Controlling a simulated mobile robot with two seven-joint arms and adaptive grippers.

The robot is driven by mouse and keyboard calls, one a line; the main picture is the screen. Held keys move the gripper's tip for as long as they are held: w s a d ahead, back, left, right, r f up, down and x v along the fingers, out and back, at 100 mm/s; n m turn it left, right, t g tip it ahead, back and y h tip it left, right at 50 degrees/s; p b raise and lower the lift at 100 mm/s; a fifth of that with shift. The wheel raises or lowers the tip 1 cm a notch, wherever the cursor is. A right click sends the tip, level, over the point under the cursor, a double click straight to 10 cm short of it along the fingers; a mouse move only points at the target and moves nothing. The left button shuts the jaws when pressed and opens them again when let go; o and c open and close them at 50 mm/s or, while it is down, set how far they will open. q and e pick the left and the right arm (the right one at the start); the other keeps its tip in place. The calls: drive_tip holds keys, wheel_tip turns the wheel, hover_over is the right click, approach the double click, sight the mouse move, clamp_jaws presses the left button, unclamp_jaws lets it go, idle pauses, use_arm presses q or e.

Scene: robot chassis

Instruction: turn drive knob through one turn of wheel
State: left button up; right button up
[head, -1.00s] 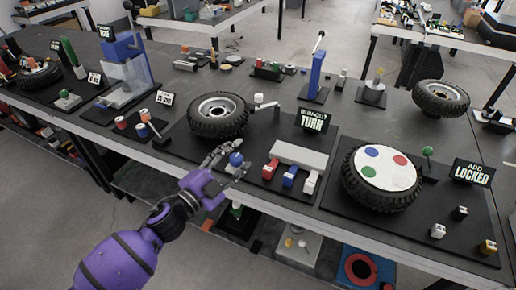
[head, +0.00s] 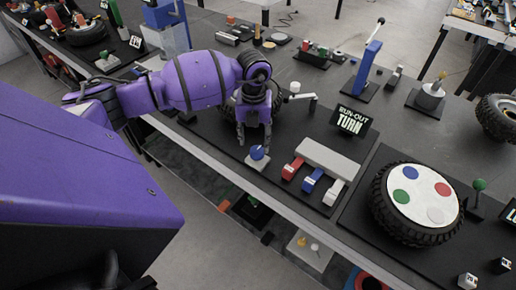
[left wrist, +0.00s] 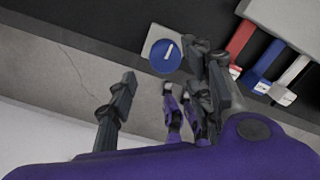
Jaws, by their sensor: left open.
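The drive knob (head: 258,152), blue on a pale square base, stands at the front edge of the black run-out mat. It also shows in the left wrist view as a blue disc (left wrist: 158,60) with a white mark. My left gripper (head: 254,137) is open, pointing down, just above and behind the knob in the head view. In the left wrist view the knob lies beyond the spread fingers (left wrist: 165,85), with nothing between them. I cannot tell whether a finger touches it. The run-out wheel (head: 226,112) is mostly hidden behind my left gripper. My right gripper is not in view.
Red (head: 292,169), blue (head: 313,180) and white (head: 334,192) levers stand right of the knob. The "RUN-OUT TURN" sign (head: 352,120) is behind them. The bench's front edge lies close to the knob.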

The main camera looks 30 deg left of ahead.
sight(255, 150)
use_arm(q)
drive_tip(key=f, duration=0.6)
drive_tip(key=shift+w+d, duration=0.1)
drive_tip(key=shift+w, duration=0.1)
drive_tip(key=c, duration=1.1)
